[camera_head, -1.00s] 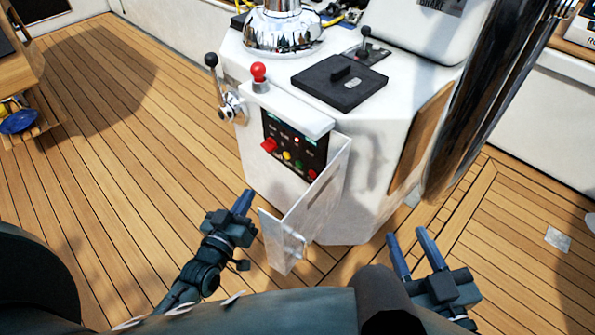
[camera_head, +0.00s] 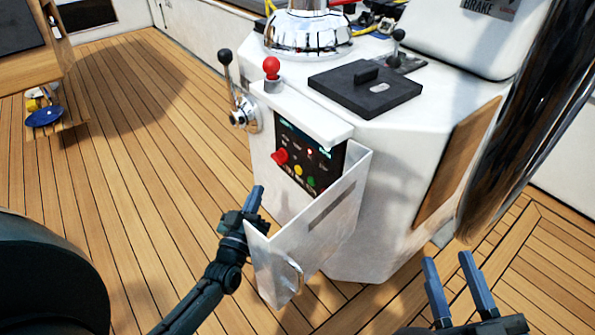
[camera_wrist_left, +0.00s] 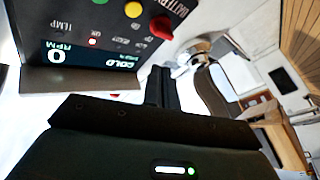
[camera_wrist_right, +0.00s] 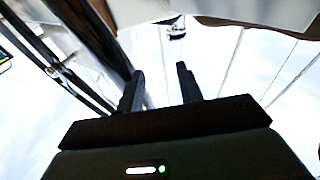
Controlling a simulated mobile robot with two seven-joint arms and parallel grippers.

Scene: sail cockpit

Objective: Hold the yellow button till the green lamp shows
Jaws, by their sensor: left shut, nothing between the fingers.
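The yellow button (camera_head: 298,170) sits on the black panel (camera_head: 296,152) on the front of the white pedestal, between a red knob (camera_head: 280,157) and a green button (camera_head: 311,182). In the left wrist view the panel is at the top, with the yellow button (camera_wrist_left: 133,9), the red knob (camera_wrist_left: 162,27) and a small lit red lamp (camera_wrist_left: 92,42). My left gripper (camera_head: 257,198) is shut and empty, below and left of the panel, apart from the button. My right gripper (camera_head: 448,281) is open and empty at the lower right. I cannot make out a lit green lamp.
The panel's white door (camera_head: 312,238) hangs open in front, right beside my left gripper, and hides the panel's lower right. A lever (camera_head: 229,85) and a red-topped knob (camera_head: 271,70) stand above left. The wheel (camera_head: 530,110) is at right.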

